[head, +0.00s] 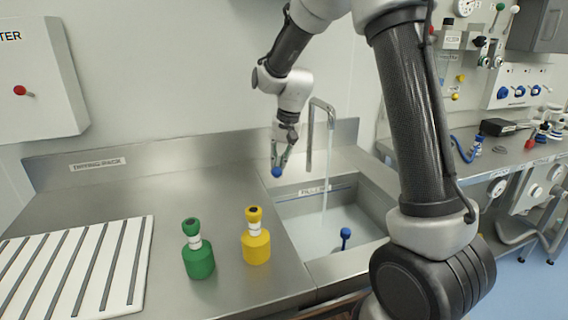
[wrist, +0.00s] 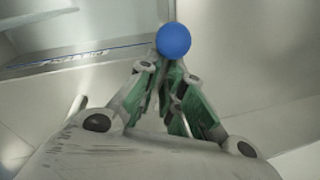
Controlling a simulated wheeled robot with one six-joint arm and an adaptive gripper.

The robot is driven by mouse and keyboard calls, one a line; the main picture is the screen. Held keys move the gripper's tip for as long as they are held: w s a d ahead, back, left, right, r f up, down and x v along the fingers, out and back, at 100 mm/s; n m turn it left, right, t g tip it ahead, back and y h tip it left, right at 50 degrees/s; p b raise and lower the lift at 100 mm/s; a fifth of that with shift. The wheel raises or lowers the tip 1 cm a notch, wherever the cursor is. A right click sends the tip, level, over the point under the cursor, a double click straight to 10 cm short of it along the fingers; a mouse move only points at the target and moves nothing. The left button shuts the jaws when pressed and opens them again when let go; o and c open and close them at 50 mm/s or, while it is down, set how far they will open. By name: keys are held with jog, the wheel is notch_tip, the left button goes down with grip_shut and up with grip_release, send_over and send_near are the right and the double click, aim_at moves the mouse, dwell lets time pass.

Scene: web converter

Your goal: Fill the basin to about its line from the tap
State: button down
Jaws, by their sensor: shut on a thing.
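The tap (head: 320,107) is a grey curved spout at the back of the sink. A thin stream of water (head: 325,180) falls from it into the basin (head: 287,222). A dark line with a label (head: 314,189) runs along the basin's back wall; it also shows as a blue line in the wrist view (wrist: 90,55). The water level is hard to make out. My gripper (head: 277,163) is left of the spout, pointing down, shut on a round blue knob (wrist: 174,40). What the knob is attached to is hidden.
A blue-topped piece (head: 345,234) stands in the basin. A green bottle (head: 198,260) and a yellow bottle (head: 256,245) stand on the steel counter left of it. A white slatted drying rack (head: 75,268) lies farther left. A cluttered bench (head: 500,150) is at the right.

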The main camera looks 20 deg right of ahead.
jog(key=shift+a+m, duration=0.5)
jog(key=shift+m, duration=0.3)
jog(key=c, duration=1.5)
grip_release()
jog(key=shift+c, duration=0.2)
notch_tip(320, 180, up, 12)
jog(key=s+d, duration=0.1)
jog(key=d, duration=0.1)
jog(key=shift+f, duration=0.15)
